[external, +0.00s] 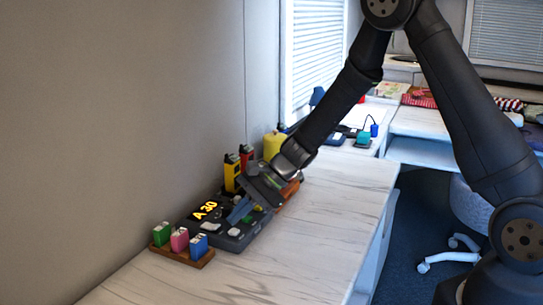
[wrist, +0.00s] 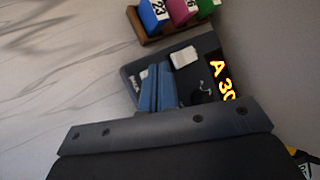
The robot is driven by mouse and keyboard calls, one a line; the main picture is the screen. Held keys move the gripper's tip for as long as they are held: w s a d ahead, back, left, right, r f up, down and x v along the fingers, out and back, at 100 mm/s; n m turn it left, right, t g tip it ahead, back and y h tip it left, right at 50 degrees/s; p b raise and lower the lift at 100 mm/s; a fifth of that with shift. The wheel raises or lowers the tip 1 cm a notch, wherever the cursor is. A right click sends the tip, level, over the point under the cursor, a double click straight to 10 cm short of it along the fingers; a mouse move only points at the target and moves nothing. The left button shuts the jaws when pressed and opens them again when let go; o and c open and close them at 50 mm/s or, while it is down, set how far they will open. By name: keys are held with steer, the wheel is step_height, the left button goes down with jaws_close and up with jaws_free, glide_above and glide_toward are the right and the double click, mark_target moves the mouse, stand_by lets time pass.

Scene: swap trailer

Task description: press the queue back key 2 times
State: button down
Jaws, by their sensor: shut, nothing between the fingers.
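A dark console (external: 232,240) with a lit orange display reading "A 30" (external: 205,210) lies on the counter by the wall. The console also shows in the wrist view (wrist: 205,47), with its display (wrist: 222,80) at the right. A pale key (wrist: 183,57) shows beside my fingertips; it also shows in the external view (external: 234,232). Another pale key is partly hidden behind the fingers.
A wooden rack (external: 182,254) with green, pink and blue numbered blocks stands at the console's near end. Yellow (external: 232,173) and red (external: 246,157) upright items stand behind the console by the wall. The counter to the right (external: 330,220) is clear.

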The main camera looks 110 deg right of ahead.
mark_target(239, 229)
stand_by(0.4)
steer(key=shift+f, duration=0.45)
steer(key=shift+f, duration=0.5)
stand_by(0.6)
steer(key=shift+r, duration=0.95)
steer(key=shift+r, duration=2.5)
